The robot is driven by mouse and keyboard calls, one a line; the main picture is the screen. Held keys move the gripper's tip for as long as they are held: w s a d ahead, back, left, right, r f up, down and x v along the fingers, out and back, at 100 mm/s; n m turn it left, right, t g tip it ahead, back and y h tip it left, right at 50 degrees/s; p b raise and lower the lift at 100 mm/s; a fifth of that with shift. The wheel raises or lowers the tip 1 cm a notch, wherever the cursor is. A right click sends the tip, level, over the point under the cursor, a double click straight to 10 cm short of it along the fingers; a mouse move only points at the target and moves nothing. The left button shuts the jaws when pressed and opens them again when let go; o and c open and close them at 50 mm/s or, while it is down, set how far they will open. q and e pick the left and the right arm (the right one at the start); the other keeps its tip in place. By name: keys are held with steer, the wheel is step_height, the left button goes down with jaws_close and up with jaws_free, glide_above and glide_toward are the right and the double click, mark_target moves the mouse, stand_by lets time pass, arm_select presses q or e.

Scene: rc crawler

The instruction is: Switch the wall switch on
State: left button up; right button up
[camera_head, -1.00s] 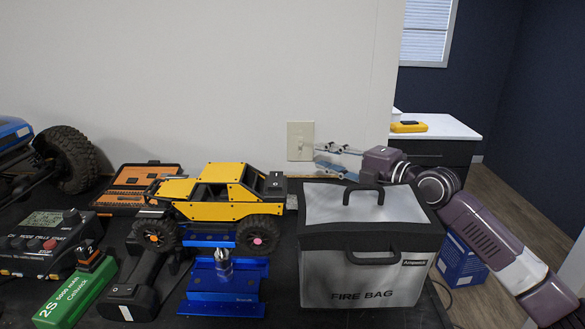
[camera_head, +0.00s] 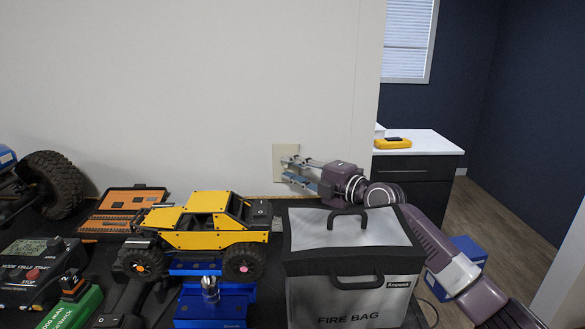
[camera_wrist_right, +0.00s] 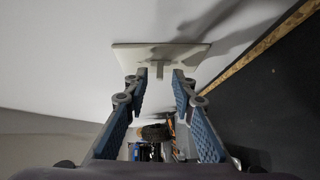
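The wall switch is a beige plate (camera_head: 286,154) on the white wall, behind the fire bag. In the right wrist view the plate (camera_wrist_right: 190,56) lies straight ahead, with a small toggle (camera_wrist_right: 160,70) at its middle. My right gripper (camera_head: 288,168) reaches in from the right, and its fingertips overlap the plate's lower part in the head view. In the wrist view the fingers (camera_wrist_right: 158,84) are apart with nothing between them, one on each side of the toggle. I cannot tell whether they touch the plate. My left gripper is not in view.
The grey fire bag (camera_head: 350,270) stands below my right arm. A yellow crawler (camera_head: 205,228) sits on a blue stand (camera_head: 215,308) to its left. An orange tool case (camera_head: 125,205) is farther left.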

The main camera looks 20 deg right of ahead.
steer(key=shift+c, duration=0.4)
jaws_close()
steer(key=shift+r, duration=0.25)
steer(key=r+m+g+p, duration=0.1)
steer(key=p, duration=0.2)
steer(key=shift+w+r+m+g+h+p, duration=0.1)
steer(key=shift+r+m+g+h+p, duration=0.05)
steer(key=shift+m+g+h+p, duration=0.2)
steer(key=shift+d+m+g+p, duration=0.1)
steer(key=shift+m+g+p, duration=0.35)
steer(key=shift+g+p, duration=0.2)
